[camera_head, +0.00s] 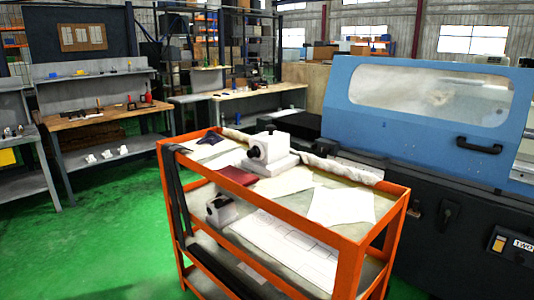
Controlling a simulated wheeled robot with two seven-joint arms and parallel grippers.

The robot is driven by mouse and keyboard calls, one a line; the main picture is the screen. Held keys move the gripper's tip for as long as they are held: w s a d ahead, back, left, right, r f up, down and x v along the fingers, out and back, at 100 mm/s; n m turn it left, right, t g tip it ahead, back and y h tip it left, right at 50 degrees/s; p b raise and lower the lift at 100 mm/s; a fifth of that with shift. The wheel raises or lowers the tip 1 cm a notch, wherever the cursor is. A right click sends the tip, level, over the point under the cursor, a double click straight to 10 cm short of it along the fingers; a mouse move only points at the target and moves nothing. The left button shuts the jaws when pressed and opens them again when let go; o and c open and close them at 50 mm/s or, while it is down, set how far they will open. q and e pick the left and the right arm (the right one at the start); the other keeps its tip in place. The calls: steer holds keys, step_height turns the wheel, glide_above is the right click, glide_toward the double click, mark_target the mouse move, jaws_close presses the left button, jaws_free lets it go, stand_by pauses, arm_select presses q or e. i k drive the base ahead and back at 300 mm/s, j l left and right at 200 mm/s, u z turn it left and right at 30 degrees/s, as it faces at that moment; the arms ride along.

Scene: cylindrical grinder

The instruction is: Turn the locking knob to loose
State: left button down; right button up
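A white machine unit (276,160) with a round black knob (254,152) on its left-facing side stands on the top of the orange cart (300,232). A similar smaller white unit (222,205) with a dark round part sits on the cart's lower shelf. The blue and dark grinder (400,125) stands behind and to the right, with a dark lever or knob (447,214) on its lower front. I cannot tell which of these is the locking knob, nor its setting. Neither of my grippers is in view.
The grinder has a window (430,92) and a black handle (479,146). Papers, cloths and a dark red item (236,175) lie on the cart. Workbenches (105,118) stand at the back left. The green floor (105,230) left of the cart is clear.

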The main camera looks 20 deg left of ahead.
mark_target(270, 128)
steer(key=j+z, duration=0.1)
steer(key=j, duration=0.5)
steer(key=j+z, duration=0.1)
steer(key=j, duration=0.55)
steer(key=j+z, duration=0.1)
steer(key=j, duration=0.5)
steer(key=j+z, duration=0.1)
steer(key=j, duration=0.5)
steer(key=k+j+z, duration=0.1)
steer(key=j, duration=0.55)
steer(key=k+j, duration=0.15)
steer(key=j, duration=0.45)
steer(key=k+j+z, duration=0.15)
steer(key=j, duration=0.45)
steer(key=i, duration=0.05)
